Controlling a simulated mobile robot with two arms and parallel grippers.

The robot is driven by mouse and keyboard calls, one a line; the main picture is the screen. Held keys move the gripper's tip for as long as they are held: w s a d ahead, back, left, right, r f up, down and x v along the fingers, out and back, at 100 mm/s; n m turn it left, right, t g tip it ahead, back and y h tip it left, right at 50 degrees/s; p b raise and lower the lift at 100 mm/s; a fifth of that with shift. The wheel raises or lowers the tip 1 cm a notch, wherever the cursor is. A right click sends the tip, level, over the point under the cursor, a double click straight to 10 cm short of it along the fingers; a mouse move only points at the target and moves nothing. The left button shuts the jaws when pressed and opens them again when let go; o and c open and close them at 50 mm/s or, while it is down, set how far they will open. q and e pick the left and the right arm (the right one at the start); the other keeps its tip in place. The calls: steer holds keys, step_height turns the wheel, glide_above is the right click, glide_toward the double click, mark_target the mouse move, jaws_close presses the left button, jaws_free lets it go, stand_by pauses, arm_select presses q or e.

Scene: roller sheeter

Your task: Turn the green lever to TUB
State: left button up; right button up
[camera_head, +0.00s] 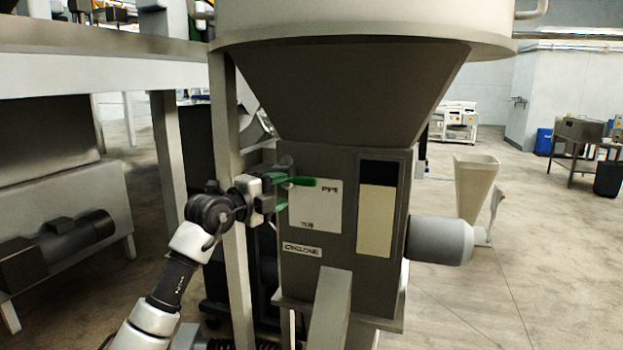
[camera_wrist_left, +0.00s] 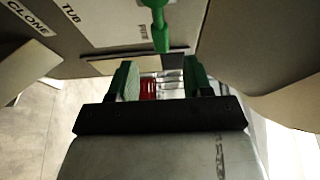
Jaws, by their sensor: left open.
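The green lever (camera_head: 302,181) is on the front of the grey box under the hopper. It lies roughly level, beside the upper label on the pale plate (camera_head: 325,212), which looks like PIPE. The TUB label (camera_head: 307,224) is lower on the same plate. My left gripper (camera_head: 279,192) is at the left edge of the box, open and empty. In the left wrist view the lever (camera_wrist_left: 160,28) points toward the gap between my open green-padded fingers (camera_wrist_left: 160,80), with its tip a little beyond them. My right gripper is not in view.
The wide hopper (camera_head: 350,85) overhangs the box. A steel post (camera_head: 228,130) stands close to my left arm. A grey cylinder (camera_head: 440,240) sticks out from the box's right side. A CYCLONE label (camera_head: 302,249) is below the plate.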

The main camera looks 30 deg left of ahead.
mark_target(303, 182)
arm_select(q)
steer(key=w+p, duration=0.1)
steer(key=w, duration=0.1)
steer(key=w+d, duration=0.1)
steer(key=w, duration=0.2)
steer(key=w+p, duration=0.1)
steer(key=w, duration=0.1)
steer(key=shift+w+d+r+p, duration=0.2)
steer(key=shift+d+p, duration=0.1)
steer(key=shift+w+f, duration=0.15)
steer(key=shift+w, duration=0.45)
jaws_close()
